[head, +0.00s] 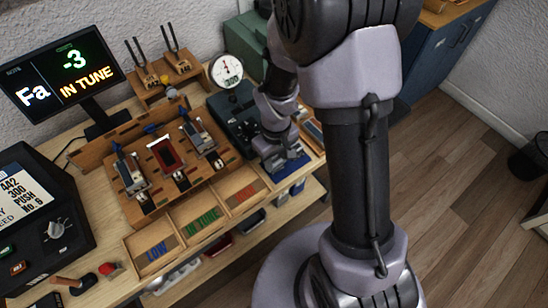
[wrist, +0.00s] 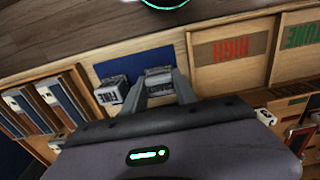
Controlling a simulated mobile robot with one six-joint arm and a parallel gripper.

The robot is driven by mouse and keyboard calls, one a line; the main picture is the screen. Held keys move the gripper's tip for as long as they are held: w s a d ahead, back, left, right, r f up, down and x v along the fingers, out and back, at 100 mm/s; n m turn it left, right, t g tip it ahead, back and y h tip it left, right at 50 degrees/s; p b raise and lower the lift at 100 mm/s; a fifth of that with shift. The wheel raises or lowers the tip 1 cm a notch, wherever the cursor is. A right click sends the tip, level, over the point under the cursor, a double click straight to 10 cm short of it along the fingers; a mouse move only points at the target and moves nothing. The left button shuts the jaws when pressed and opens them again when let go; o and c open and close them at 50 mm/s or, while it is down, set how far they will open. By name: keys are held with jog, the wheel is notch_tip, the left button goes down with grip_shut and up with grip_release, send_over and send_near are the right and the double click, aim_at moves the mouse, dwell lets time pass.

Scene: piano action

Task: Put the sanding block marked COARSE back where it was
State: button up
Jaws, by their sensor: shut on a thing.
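My gripper (wrist: 161,84) is shut on a small grey block (wrist: 159,73) with dark lettering, too small to read surely; I take it for the COARSE sanding block. The held block is over the blue mat (wrist: 138,62); I cannot tell whether it touches it. The white block marked FINE (wrist: 110,93) sits just left of my gripper, at the mat's edge, apart from the held block. In the head view my gripper (head: 279,163) is low at the right end of the bench, over the blue mat (head: 290,190), and hides the held block.
The HIGH tray (wrist: 230,50) is right of the mat in the wrist view, with the IN TUNE tray (wrist: 297,42) beyond. Slotted wooden racks (wrist: 62,100) stand left of FINE. In the head view a wooden rack (head: 165,155) and a dark device (head: 235,122) stand left of my gripper.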

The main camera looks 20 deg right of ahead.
jog(key=shift+s+f, duration=0.1)
jog(key=o, duration=1.2)
notch_tip(320, 180, up, 13)
jog(key=p, duration=0.5)
notch_tip(320, 180, up, 9)
jog(key=m+t, duration=0.2)
jog(key=m, duration=0.1)
send_over(275, 160)
jog(key=s+a, duration=0.1)
jog(key=s, duration=0.1)
jog(key=s+a+r+m+t, duration=0.1)
jog(key=s+r, duration=0.2)
jog(key=s+a+r+m+t+y, duration=0.1)
jog(key=s+r+m, duration=0.1)
jog(key=s+r, duration=0.1)
jog(key=s+a+r+m+t+y, duration=0.1)
jog(key=s+r+m, duration=0.1)
jog(key=s, duration=0.3)
jog(key=shift+r+t, duration=0.4)
jog(key=shift+r, duration=0.5)
